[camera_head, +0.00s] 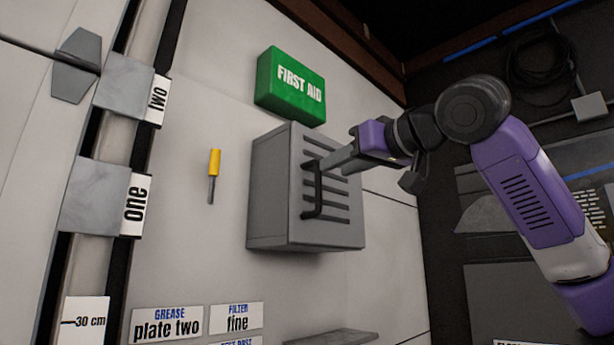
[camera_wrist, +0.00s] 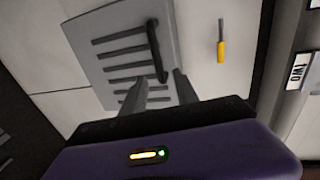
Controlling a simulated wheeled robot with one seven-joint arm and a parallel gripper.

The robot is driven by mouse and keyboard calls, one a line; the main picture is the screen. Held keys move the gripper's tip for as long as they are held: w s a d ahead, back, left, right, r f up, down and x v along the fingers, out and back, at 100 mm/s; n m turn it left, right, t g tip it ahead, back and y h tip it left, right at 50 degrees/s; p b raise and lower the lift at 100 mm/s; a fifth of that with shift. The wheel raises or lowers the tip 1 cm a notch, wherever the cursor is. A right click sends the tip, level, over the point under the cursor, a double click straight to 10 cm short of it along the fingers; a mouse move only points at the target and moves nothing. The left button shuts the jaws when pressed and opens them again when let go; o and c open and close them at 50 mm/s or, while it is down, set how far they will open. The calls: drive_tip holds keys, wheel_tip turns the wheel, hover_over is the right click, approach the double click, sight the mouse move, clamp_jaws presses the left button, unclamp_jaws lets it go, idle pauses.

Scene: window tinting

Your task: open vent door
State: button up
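The grey vent box (camera_head: 272,190) is fixed to the light wall. Its slotted vent door (camera_head: 338,228) on the front looks closed. A dark bar handle (camera_head: 318,190) runs upright on the left part of the door. My gripper (camera_head: 326,168) is at the handle's upper end, coming from the right. In the wrist view the slotted door (camera_wrist: 116,30) and the handle (camera_wrist: 154,48) show ahead. The fingers of my gripper (camera_wrist: 160,78) are apart, with the handle's near end between their tips. I cannot tell whether they touch it.
A green first aid box (camera_head: 291,86) is on the wall just above the vent. A yellow-handled screwdriver (camera_head: 214,175) is on the wall to the left. Labels and a grey ledge (camera_head: 335,338) are below. The wall between screwdriver and vent is clear.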

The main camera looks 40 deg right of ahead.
sight(321, 176)
drive_tip(key=w, duration=0.2)
drive_tip(key=w+d+p, duration=0.1)
drive_tip(key=w, duration=0.2)
drive_tip(key=w+p, duration=0.1)
drive_tip(key=w, duration=0.1)
drive_tip(key=shift+w+d+f, duration=0.1)
drive_tip(key=shift+w+d, duration=0.1)
drive_tip(key=shift+w, duration=0.2)
drive_tip(key=shift+c, duration=0.5)
clamp_jaws()
idle(0.7)
